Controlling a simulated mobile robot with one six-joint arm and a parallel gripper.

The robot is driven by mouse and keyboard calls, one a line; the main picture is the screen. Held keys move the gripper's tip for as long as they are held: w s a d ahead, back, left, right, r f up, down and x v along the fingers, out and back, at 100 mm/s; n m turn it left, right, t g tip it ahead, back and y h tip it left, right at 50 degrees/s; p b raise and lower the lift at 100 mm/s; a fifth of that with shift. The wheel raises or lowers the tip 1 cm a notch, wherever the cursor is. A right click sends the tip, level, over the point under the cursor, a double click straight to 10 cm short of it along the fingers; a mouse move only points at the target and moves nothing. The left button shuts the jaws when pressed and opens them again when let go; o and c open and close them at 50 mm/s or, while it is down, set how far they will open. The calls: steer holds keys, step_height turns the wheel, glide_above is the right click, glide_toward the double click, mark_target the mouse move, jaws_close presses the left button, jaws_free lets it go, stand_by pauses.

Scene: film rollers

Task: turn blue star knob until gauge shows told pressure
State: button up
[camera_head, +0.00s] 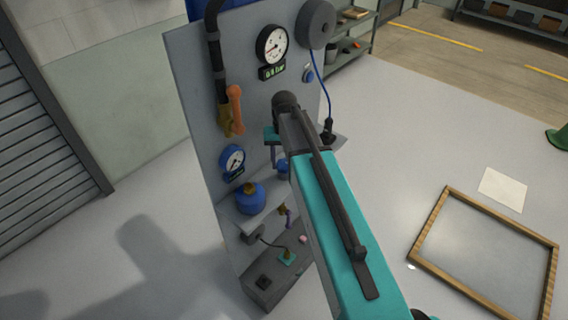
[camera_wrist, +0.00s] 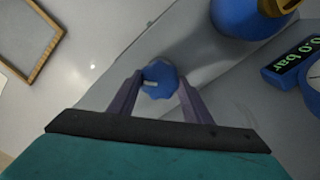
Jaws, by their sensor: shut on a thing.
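The blue star knob (camera_wrist: 158,72) sits between the two purple fingers of my gripper (camera_wrist: 160,82) in the wrist view. The gripper is shut on it; a pale bar mark shows on the knob's face. The gauge's dial (camera_wrist: 314,78) is cut off at the right edge.
A blue bottle with a brass top (camera_head: 250,198) stands on a panel shelf, close to the knob. Higher up are a black-rimmed gauge (camera_head: 272,45) and an orange-handled lever (camera_head: 235,108). A wooden frame (camera_head: 432,205) lies on open floor at right.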

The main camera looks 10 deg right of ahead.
mark_target(284, 163)
steer(key=shift+m, duration=1)
steer(key=o, duration=1.1)
steer(key=shift+c, duration=0.2)
steer(key=shift+r, duration=0.15)
step_height(284, 163, up, 14)
steer(key=b, duration=0.4)
steer(key=shift+f, duration=0.2)
